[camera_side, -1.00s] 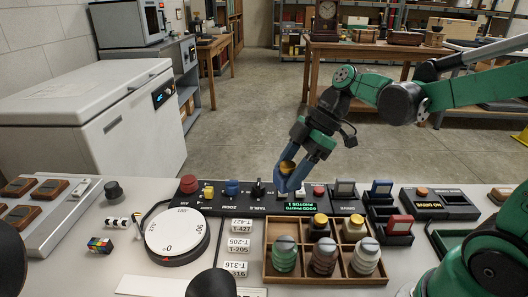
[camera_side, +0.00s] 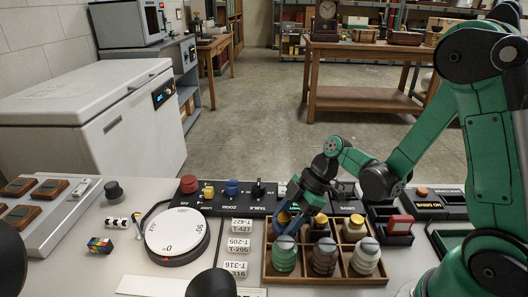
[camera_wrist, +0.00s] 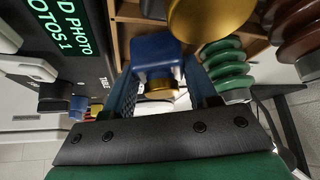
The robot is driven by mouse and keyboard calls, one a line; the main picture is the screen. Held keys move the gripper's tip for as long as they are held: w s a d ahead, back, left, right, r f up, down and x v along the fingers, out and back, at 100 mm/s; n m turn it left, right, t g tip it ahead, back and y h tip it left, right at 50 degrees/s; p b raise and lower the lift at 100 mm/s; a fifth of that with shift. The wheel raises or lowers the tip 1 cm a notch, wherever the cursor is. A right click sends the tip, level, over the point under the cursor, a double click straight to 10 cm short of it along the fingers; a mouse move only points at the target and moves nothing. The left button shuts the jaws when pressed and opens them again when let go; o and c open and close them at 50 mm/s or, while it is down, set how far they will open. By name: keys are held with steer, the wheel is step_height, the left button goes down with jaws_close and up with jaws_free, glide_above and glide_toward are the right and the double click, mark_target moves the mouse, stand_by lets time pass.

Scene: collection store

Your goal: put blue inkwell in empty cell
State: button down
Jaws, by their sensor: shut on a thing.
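The blue inkwell (camera_wrist: 157,53) has a gold cap and sits between the fingers of my gripper (camera_wrist: 160,88) in the wrist view. The back middle and back right cells hold gold-capped inkwells (camera_side: 320,222) and (camera_side: 354,226). The front cells hold a green ribbed piece (camera_side: 285,256), a brown one (camera_side: 324,257) and a cream one (camera_side: 366,257).
A control panel (camera_side: 220,197) with coloured knobs runs behind the tray. A round white turntable (camera_side: 175,233) and number cards (camera_side: 238,245) lie to the left. Dark boxes, one with a red piece (camera_side: 399,224), stand close on the right.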

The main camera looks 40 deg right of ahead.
steer(key=shift+f, duration=0.15)
steer(key=c, duration=0.5)
jaws_free()
steer(key=shift+f, duration=0.1)
steer(key=shift+c, duration=0.2)
steer(key=v, duration=1.2)
steer(key=shift+s+a+r+m+t+h, duration=0.1)
steer(key=shift+a+r+m+t+h, duration=0.55)
steer(key=shift+m, duration=1.6)
steer(key=shift+s+a+r+m+t+h, duration=0.15)
steer(key=shift+a+m+t+h, duration=1)
steer(key=shift+m, duration=1.05)
steer(key=shift+s+a+r+m+t+h, duration=0.1)
steer(key=shift+a+r+m+t+h, duration=0.35)
steer(key=shift+m+h, duration=1.3)
steer(key=shift+f+m+y, duration=0.15)
steer(key=shift+m+y, duration=0.35)
steer(key=shift+y, duration=0.05)
